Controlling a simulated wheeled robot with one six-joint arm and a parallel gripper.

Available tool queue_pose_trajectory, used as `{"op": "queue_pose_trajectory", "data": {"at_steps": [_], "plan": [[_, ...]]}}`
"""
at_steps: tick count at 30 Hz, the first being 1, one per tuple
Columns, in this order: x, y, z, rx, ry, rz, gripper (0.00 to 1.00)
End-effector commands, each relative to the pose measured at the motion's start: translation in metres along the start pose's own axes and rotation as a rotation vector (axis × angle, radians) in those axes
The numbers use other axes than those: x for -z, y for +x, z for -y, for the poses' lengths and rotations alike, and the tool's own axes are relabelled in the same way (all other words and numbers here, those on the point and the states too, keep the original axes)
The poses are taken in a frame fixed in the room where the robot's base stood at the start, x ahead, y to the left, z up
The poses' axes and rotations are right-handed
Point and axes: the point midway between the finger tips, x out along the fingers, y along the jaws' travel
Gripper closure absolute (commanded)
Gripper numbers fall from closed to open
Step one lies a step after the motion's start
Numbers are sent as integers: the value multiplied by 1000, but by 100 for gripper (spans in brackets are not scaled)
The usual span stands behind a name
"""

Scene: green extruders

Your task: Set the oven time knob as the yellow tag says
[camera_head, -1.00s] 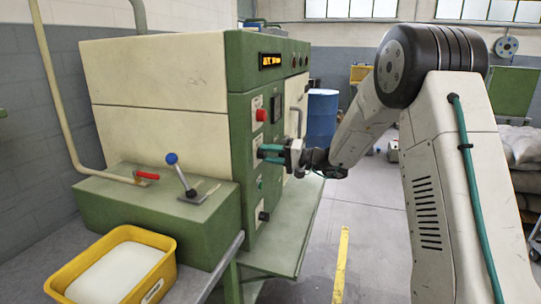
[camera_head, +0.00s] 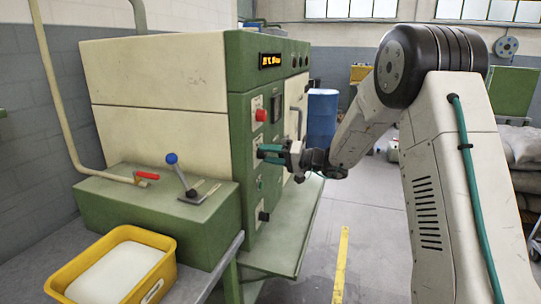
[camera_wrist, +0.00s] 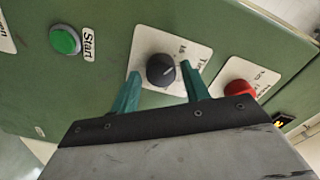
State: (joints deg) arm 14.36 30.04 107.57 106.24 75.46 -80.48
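The time knob (camera_wrist: 161,70) is round and black with a pale pointer line, on a white plate (camera_wrist: 150,40) whose lettering is partly hidden and seems to begin "Ti". My gripper (camera_wrist: 160,68) is open, its two teal fingers on either side of the knob, with a visible gap to each. In the head view my gripper (camera_head: 268,153) is at the green front panel of the oven (camera_head: 160,118), and its fingers hide the knob. The oven's display (camera_head: 271,61) shows small orange text that I cannot read surely. I see no yellow tag in either view.
A green Start button (camera_wrist: 65,39) and a red knob or button (camera_wrist: 240,88) flank the knob. A blue-knobbed lever (camera_head: 181,175) and a yellow bin (camera_head: 160,281) of white material stand left. A blue barrel (camera_head: 322,118) stands behind. The floor ahead is clear.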

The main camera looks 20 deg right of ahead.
Motion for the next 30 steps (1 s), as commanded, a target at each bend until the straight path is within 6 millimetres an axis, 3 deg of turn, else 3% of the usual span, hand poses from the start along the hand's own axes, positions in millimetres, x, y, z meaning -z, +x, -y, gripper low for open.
{"op": "queue_pose_trajectory", "data": {"at_steps": [11, 22, 30], "plan": [[1, -4, 1, 2, -1, -2, 45], [1, -62, 0, 0, 0, -3, 45], [0, -79, 0, 1, -1, -1, 45]]}}
